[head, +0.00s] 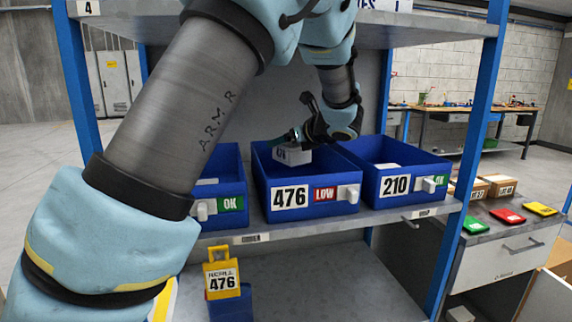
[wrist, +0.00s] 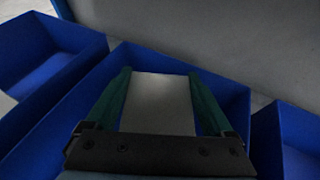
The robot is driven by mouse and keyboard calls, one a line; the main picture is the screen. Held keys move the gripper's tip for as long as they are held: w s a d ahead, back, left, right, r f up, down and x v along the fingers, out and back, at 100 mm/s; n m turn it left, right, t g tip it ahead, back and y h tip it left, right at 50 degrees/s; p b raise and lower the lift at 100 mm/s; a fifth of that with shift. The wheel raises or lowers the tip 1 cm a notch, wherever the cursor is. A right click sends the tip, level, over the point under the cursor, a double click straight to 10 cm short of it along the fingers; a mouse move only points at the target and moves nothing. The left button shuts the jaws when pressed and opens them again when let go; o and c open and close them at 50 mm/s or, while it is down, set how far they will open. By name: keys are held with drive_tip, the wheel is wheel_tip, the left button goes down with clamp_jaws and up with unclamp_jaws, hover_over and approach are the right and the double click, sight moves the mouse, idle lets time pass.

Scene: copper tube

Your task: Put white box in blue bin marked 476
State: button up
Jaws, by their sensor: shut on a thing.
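The white box (head: 293,154) is held in my gripper (head: 291,137) at the blue bin marked 476 (head: 264,176), over its open top in the head view. In the wrist view the white box (wrist: 160,103) sits between the two green fingers of my gripper (wrist: 157,92), which is shut on it. The blue bin's walls (wrist: 215,91) surround the box and fingers in that view. I cannot tell whether the box touches the bin floor. The bin has a red LOW label and a white tab on its front.
A blue bin with an OK label (head: 228,182) stands to the left, and the blue bin marked 210 (head: 400,163) to the right. The upper shelf (head: 420,30) is above, with blue posts (head: 474,130) at the sides.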

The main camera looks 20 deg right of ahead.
sight(301, 156)
wheel_tip(301, 156, down, 6)
drive_tip(key=shift+r+p, duration=0.15)
drive_tip(key=shift+p, duration=0.5)
drive_tip(key=o, duration=1.4)
drive_tip(key=shift+o, duration=0.2)
drive_tip(key=b+v, duration=0.3)
drive_tip(key=v, duration=0.8)
drive_tip(key=shift+s+d+r+b, duration=0.15)
drive_tip(key=shift+s+b, duration=0.15)
drive_tip(key=shift+s, duration=0.2)
